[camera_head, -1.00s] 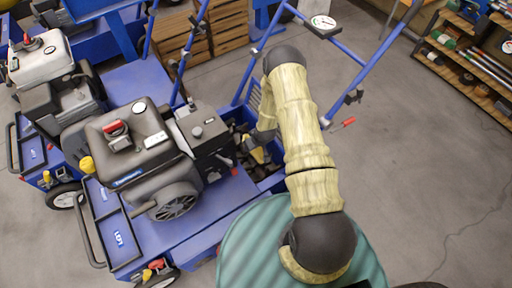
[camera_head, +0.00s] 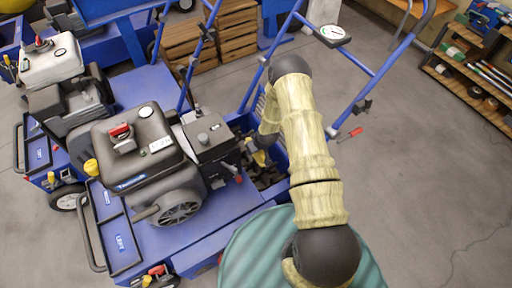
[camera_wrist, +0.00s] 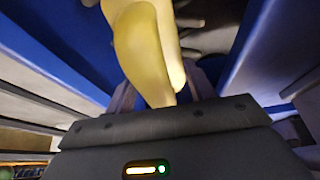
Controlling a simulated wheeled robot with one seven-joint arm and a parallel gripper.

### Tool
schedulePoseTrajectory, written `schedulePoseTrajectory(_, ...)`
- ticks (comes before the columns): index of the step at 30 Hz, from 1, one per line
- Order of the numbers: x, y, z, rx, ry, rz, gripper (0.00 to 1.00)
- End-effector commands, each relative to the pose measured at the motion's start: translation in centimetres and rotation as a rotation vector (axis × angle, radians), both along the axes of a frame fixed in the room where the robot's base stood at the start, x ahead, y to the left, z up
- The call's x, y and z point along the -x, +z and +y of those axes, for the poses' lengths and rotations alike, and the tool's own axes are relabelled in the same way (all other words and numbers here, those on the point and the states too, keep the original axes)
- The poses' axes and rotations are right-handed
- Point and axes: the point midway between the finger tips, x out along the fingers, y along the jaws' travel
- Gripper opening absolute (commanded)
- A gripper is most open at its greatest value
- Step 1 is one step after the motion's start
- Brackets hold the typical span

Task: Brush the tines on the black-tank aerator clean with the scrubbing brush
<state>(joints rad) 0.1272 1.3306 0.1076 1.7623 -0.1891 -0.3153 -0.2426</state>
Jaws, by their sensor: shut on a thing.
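The black-tank aerator (camera_head: 138,148) stands at centre left, a blue machine with a black engine and tank. Its open rear bay (camera_head: 267,178) holds dark parts, apparently the tines, partly hidden by my arm and gripper. My gripper (camera_head: 259,150) reaches down into this bay, its tips mostly hidden in the head view. In the wrist view my gripper (camera_wrist: 160,98) is shut on a smooth yellow piece (camera_wrist: 145,55), apparently the scrubbing brush's handle. It also shows as a small yellow patch in the head view (camera_head: 260,158). The bristles, and whether they touch the tines, cannot be made out.
A blue aerator with a pale tank (camera_head: 50,62) stands close at the left. Blue handlebars (camera_head: 362,62) with a gauge (camera_head: 332,34) rise behind my arm. Wooden crates (camera_head: 188,55) stand at the back and a shelf rack (camera_head: 468,80) at the right. The floor at right is clear.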

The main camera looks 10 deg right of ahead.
Motion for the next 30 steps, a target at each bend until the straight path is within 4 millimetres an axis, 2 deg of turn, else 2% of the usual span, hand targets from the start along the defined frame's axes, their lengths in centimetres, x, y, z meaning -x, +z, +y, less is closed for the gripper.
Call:
schedulePoseTrajectory(3, 1.2, -0.2, -0.3, 0.002, -0.001, 0.014, 0.36)
schedulePoseTrajectory(21, 4.6, -0.4, -1.4, 0.002, -0.001, 0.019, 0.36)
schedulePoseTrajectory(30, 4.9, -0.5, -1.6, 0.002, -0.001, 0.018, 0.36)
